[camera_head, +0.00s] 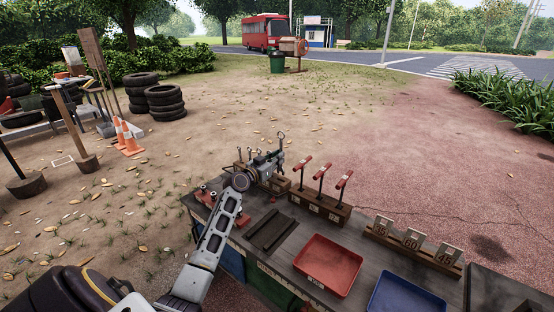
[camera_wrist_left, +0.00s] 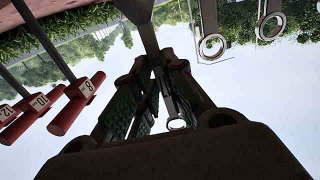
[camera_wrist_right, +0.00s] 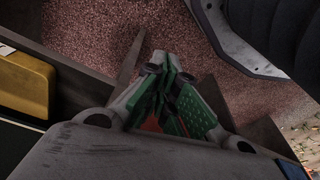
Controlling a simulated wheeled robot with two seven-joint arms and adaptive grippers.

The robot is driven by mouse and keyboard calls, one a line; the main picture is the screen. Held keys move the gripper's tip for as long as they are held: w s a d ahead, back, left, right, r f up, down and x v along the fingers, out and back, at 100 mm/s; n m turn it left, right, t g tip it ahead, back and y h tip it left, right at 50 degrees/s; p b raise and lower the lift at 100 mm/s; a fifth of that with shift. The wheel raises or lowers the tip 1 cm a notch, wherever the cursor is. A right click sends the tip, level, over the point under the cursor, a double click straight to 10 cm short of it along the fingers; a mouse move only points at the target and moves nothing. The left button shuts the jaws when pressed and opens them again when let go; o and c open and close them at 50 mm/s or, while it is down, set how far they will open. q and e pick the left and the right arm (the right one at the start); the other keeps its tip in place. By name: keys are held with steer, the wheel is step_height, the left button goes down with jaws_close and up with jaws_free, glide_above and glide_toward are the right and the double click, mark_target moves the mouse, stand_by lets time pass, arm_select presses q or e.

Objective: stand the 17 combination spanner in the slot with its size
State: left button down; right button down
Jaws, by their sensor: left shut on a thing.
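My left gripper (camera_head: 279,160) is shut on a grey combination spanner (camera_head: 281,139) above the dark workbench. The spanner is roughly upright, its ring end up; the ring also shows between the fingers in the left wrist view (camera_wrist_left: 178,123). A wooden spanner rack (camera_head: 275,183) is under and beside the gripper, partly hidden by it. Other ring-ended spanners (camera_wrist_left: 212,46) stand near it. I cannot read slot sizes or tell whether the held spanner's lower end is inside a slot. My right gripper (camera_wrist_right: 165,75) is shut and empty, seen only in the right wrist view.
A wooden block with red T-handled tools (camera_head: 322,171) stands just right of the rack. A numbered card holder (camera_head: 412,247), a red tray (camera_head: 328,265) and a blue tray (camera_head: 405,297) are further right. Dark flat strips (camera_head: 270,230) lie in front of the rack.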

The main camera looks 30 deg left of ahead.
arm_select(q)
steer(key=shift+f+b, duration=0.9)
steer(key=shift+f, duration=0.05)
arm_select(e)
steer(key=r, duration=0.2)
steer(key=a+r, duration=0.1)
steer(key=r, duration=0.2)
steer(key=shift+a+r, duration=0.1)
steer(key=shift+r, duration=0.2)
arm_select(q)
steer(key=shift+b, duration=0.6)
arm_select(e)
steer(key=shift+f, duration=0.65)
stand_by(0.8)
steer(key=shift+w+a+r+y, duration=0.1)
steer(key=shift+r+y, duration=0.05)
steer(key=shift+r, duration=0.5)
steer(key=shift+w+a+r+y, duration=0.1)
steer(key=shift+r+y, duration=0.05)
steer(key=shift+r, duration=0.5)
stand_by(0.7)
